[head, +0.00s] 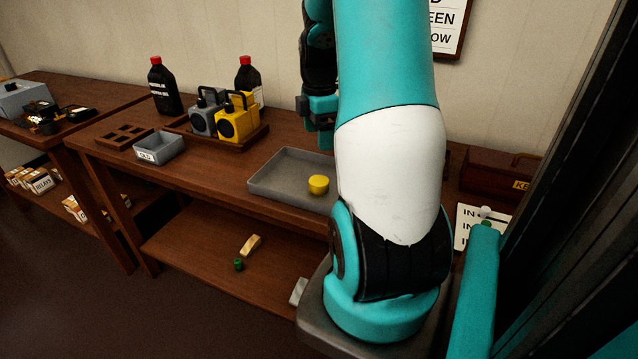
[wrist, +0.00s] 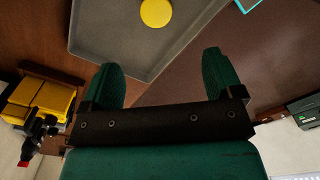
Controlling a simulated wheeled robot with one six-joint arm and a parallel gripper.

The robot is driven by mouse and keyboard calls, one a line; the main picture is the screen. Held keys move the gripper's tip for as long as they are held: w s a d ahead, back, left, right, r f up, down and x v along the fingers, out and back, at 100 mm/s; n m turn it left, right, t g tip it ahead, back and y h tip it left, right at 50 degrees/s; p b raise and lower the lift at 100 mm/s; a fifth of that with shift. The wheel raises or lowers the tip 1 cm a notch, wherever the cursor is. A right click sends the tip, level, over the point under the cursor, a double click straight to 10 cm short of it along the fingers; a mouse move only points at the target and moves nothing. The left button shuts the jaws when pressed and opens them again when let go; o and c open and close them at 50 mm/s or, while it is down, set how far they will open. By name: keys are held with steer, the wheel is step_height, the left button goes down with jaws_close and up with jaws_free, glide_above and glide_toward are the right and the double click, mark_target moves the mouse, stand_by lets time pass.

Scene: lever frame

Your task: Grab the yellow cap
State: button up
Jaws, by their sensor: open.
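The yellow cap (head: 318,184) is a small round piece lying in the grey tray (head: 270,179) on the wooden bench. In the wrist view the cap (wrist: 156,12) is near the top edge, inside the tray (wrist: 105,40). My gripper (wrist: 165,75) is open and empty, with its two green fingers apart. In the wrist view the cap lies beyond the fingertips and is not between them. In the head view my arm covers the right part of the tray, and only part of my gripper (head: 323,120) shows above the bench, behind the arm.
A yellow device (head: 236,122) and a grey device (head: 203,118) stand in a wooden tray left of the grey tray. Dark bottles (head: 164,88) stand behind them. A small grey bin (head: 158,147) is further left. A wooden box (head: 490,172) is at the right. Bare bench surrounds the tray's left side.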

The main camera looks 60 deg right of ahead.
glide_toward(319, 180)
steer(key=f, duration=0.5)
steer(key=shift+s+a, duration=0.15)
steer(key=shift+a, duration=0.15)
steer(key=shift+d+f+p, duration=0.15)
steer(key=shift+f+p, duration=0.15)
steer(key=shift+f, duration=1.05)
steer(key=shift+d+f+p, duration=0.15)
steer(key=shift+f+p, duration=0.1)
steer(key=shift+f, duration=1.1)
steer(key=c, duration=1)
steer(key=shift+r, duration=0.1)
